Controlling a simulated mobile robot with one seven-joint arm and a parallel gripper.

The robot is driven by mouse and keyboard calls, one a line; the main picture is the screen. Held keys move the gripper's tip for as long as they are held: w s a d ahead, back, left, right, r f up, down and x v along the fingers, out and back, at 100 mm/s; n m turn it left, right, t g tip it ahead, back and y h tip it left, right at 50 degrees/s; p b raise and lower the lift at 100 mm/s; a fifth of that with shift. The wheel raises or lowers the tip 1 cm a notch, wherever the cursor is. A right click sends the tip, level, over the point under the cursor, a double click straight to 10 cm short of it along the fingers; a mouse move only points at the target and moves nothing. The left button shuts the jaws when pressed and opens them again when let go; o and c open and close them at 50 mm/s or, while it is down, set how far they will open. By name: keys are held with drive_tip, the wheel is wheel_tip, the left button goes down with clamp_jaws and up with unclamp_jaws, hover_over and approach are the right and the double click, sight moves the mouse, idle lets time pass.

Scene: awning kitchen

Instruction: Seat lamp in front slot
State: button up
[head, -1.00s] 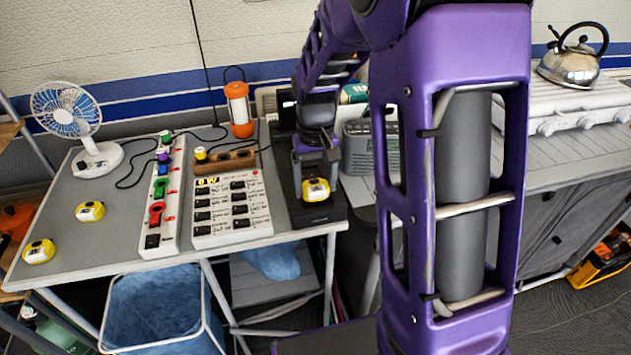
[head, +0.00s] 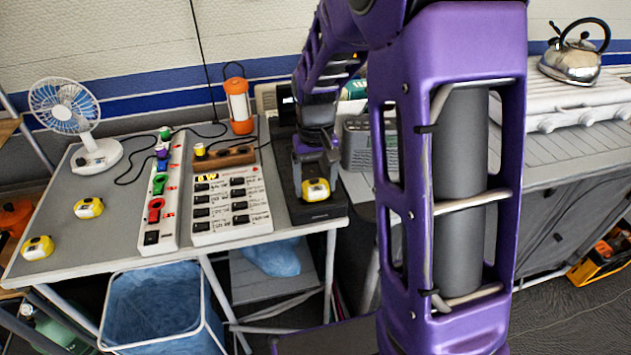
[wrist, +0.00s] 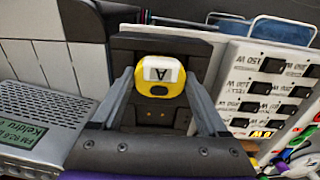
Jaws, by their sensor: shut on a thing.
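A yellow and white lamp (head: 316,189) with a dark lens is at the front end of the black dock (head: 325,213) on the table's right side. My gripper (head: 316,174) is shut on it from above and behind. I cannot tell whether the lamp is fully down in the front slot. Two similar lamps, one (head: 88,208) and another (head: 37,248), rest on the table's left part.
A white switch panel (head: 265,215) and a power strip (head: 172,232) lie left of the dock. A grey radio (head: 357,145) stands close on the right. An orange lantern (head: 239,105) and a fan (head: 95,155) stand behind.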

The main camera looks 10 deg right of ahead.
drive_tip(key=shift+f, duration=0.2)
idle(0.7)
drive_tip(key=o, duration=1.2)
drive_tip(key=shift+c, duration=0.2)
drive_tip(key=shift+c, duration=0.8)
drive_tip(key=shift+o, duration=0.7)
drive_tip(key=shift+s+d, duration=0.1)
drive_tip(key=shift+d, duration=0.05)
drive_tip(key=shift+f, duration=0.1)
drive_tip(key=shift+a, duration=0.2)
